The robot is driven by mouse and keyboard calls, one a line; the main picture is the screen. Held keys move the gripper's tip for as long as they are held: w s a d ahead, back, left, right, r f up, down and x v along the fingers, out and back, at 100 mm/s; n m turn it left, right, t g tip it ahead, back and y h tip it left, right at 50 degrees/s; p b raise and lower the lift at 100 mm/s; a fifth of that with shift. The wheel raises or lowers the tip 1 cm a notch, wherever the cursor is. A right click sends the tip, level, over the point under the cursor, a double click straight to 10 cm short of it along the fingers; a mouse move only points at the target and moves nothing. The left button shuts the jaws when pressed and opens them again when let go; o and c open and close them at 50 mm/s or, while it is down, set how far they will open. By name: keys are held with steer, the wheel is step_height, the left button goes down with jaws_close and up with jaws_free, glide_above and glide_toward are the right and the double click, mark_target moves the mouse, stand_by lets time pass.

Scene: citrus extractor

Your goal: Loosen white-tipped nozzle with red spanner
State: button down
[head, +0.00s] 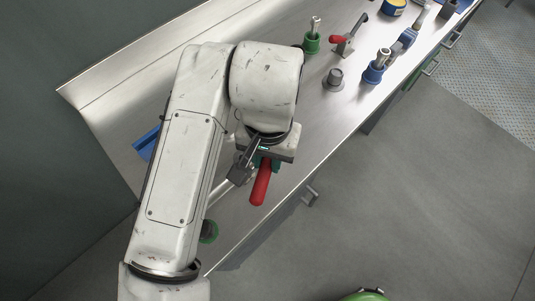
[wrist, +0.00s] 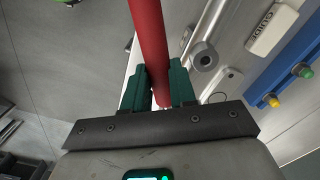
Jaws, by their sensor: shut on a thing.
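The red spanner's handle (head: 261,184) sticks out below my gripper (head: 264,162) toward the counter's front edge in the head view. In the wrist view the red handle (wrist: 150,35) runs up from between the green fingers of my gripper (wrist: 161,80), which is shut on it. The spanner's working end is hidden. A grey metal cylinder with a round, holed end (wrist: 204,56) lies just right of the fingers in the wrist view. I cannot make out a white tip, nor whether the spanner touches any nozzle.
Up the steel counter (head: 330,120) stand a green-based fitting (head: 312,42), a red-handled clamp (head: 343,42), a grey knob (head: 334,80) and a blue-based fitting (head: 375,72). A blue rail (wrist: 281,62) with coloured knobs lies right in the wrist view. Drawer handles (head: 310,195) jut from the front.

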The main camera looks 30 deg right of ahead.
steer(key=shift+f+b, duration=0.8)
steer(key=shift+f, duration=0.3)
stand_by(0.4)
steer(key=c, duration=1.5)
jaws_free()
jaws_close()
steer(key=shift+s+d+n+p, duration=0.55)
steer(key=shift+d+n+p, duration=0.1)
steer(key=shift+d+n, duration=0.2)
steer(key=shift+s+d+n+p, duration=0.5)
steer(key=shift+d+n+p, duration=0.1)
steer(key=shift+d+n, duration=0.2)
stand_by(0.8)
steer(key=shift+w+a+m+b, duration=0.5)
steer(key=shift+a+m+b, duration=0.1)
steer(key=shift+a+m, duration=0.25)
stand_by(0.9)
